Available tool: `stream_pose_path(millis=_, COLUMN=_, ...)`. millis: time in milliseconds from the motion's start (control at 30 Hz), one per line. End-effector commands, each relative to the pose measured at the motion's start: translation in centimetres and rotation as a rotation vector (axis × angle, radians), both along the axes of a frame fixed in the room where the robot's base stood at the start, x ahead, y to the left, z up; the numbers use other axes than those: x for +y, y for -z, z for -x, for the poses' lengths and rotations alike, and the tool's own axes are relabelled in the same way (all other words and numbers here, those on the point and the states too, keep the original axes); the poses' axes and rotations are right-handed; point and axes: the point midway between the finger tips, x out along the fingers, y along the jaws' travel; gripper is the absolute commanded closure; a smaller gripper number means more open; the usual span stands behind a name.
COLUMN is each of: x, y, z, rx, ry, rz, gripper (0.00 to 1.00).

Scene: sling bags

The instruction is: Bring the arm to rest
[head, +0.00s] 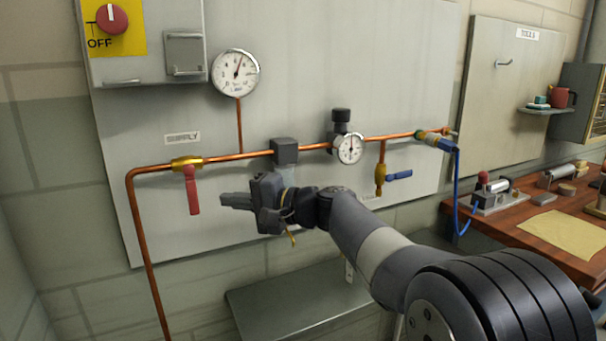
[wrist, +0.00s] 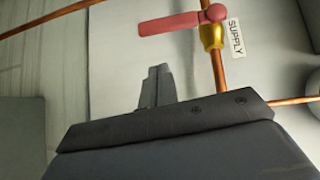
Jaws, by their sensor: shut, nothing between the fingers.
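My gripper (head: 226,200) is shut and empty, held out in front of the wall panel, a little below the copper pipe. In the head view its fingers point left, toward the red-handled supply valve (head: 192,188), whose handle hangs down across the pipe line. I see a gap in the picture between the fingertips and that handle. The wrist view shows the closed fingers (wrist: 155,88) and the red handle (wrist: 182,22) beyond them, with the SUPPLY label beside the valve. My arm reaches in from the lower right.
A pressure gauge (head: 235,73), a regulator with a small gauge (head: 349,148) and a blue-handled valve (head: 398,175) sit on the pipework. A grey box with a red knob (head: 112,19) is at upper left. A metal shelf (head: 290,300) lies below; a wooden bench (head: 510,235) stands right.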

Motion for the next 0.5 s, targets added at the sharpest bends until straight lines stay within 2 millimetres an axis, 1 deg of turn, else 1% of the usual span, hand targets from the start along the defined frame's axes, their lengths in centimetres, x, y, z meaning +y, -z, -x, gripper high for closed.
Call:
stream_pose_path(millis=200, x=-4.1, y=0.0, z=1.2, rx=-0.002, ry=0.005, rz=-0.001, gripper=1.0)
stream_pose_path(millis=500, x=-9.3, y=0.0, z=3.1, rx=0.0, ry=0.005, rz=0.0, gripper=1.0)
